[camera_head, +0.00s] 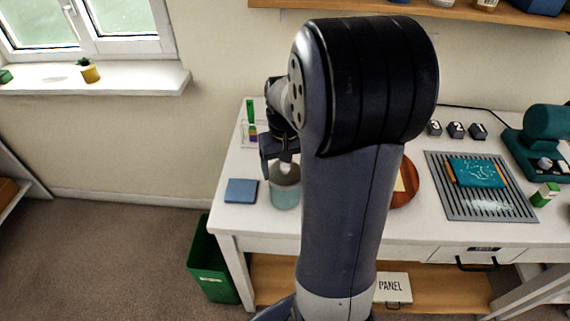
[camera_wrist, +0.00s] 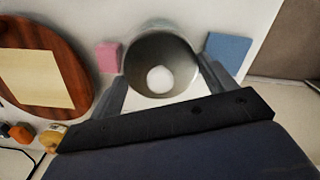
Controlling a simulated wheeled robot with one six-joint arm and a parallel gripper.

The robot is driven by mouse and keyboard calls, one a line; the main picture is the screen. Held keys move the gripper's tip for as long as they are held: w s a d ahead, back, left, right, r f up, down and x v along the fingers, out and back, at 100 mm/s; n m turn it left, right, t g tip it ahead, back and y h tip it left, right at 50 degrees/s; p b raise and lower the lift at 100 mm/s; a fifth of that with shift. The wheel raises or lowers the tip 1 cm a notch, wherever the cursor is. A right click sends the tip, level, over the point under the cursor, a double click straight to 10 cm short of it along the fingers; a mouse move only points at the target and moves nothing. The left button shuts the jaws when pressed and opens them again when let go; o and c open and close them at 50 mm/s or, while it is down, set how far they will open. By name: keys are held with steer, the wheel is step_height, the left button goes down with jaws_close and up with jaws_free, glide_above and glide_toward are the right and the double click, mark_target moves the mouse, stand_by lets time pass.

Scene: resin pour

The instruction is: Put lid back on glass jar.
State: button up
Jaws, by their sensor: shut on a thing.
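The glass jar (camera_head: 285,195) stands upright near the left end of the white table, with a teal lower part and a paler grey upper part. My gripper (camera_head: 280,163) is right above it, pointing down. In the wrist view the two fingers flank a round grey lid (camera_wrist: 146,57) with a pale round knob (camera_wrist: 160,78) in its middle. The gripper is shut on this lid. The knob also shows between the fingers in the head view (camera_head: 286,168). The lid covers the jar in the wrist view, and I cannot tell whether the two touch.
A blue block (camera_head: 241,191) lies left of the jar; a pink block (camera_wrist: 108,57) lies on its other side. A round wooden board (camera_head: 408,186) with a pale sheet, partly behind my arm, is to the right. A grey slatted mat (camera_head: 450,203) lies further right. A green bin (camera_head: 207,270) stands below.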

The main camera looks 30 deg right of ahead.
steer(key=o, duration=1)
steer(key=shift+c, duration=0.2)
steer(key=shift+r+p, duration=3)
steer(key=shift+r, duration=0.55)
steer(key=shift+c, duration=0.2)
jaws_close()
